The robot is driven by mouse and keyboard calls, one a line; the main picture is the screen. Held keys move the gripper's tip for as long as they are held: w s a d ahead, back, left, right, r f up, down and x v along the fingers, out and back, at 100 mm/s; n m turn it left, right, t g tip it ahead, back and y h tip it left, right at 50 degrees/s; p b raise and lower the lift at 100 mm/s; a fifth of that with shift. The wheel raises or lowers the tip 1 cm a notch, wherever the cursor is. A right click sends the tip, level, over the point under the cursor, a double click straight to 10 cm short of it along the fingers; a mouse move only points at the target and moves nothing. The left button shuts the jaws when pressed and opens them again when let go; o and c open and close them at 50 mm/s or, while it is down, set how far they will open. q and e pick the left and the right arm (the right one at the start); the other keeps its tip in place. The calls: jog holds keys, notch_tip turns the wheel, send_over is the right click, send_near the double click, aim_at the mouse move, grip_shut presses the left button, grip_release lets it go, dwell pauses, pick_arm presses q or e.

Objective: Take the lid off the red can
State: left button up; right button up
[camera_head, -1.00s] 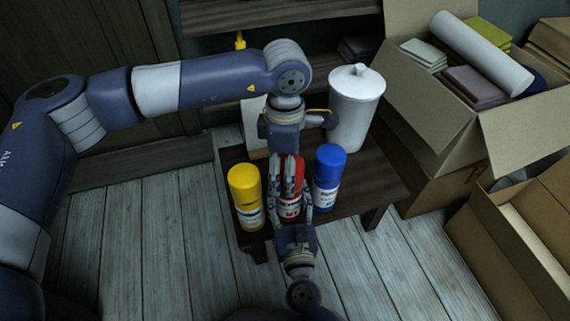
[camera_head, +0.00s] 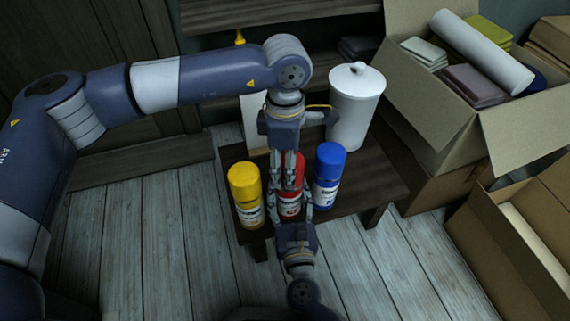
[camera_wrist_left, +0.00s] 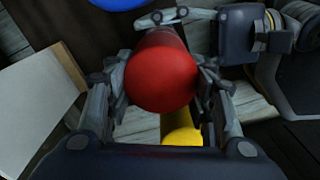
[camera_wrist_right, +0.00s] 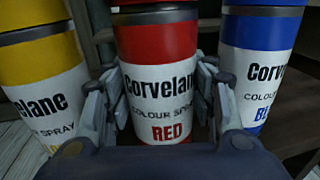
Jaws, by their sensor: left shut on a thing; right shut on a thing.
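The red can (camera_head: 289,209) stands upright on the low dark table, its white label facing front. Its rounded red lid (camera_wrist_left: 160,78) shows from above in the left wrist view, still in line with the can. My left gripper (camera_head: 290,178) comes down from above, its fingers shut on the lid from two sides. My right gripper (camera_wrist_right: 158,100) reaches in from the front, low down, with its fingers shut on the can's body at the label. The fingers partly hide the lid and the can in the head view.
A yellow can (camera_head: 245,195) stands close on the left and a blue can (camera_head: 328,175) close on the right. A white lidded canister (camera_head: 355,105) and a pale board stand behind on the table (camera_head: 375,190). Open cardboard boxes (camera_head: 540,130) fill the right.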

pick_arm(q)
jog(key=shift+r, duration=0.9)
jog(key=shift+r, duration=2)
pick_arm(e)
jog(key=o, duration=1.6)
jog(key=shift+s, duration=0.15)
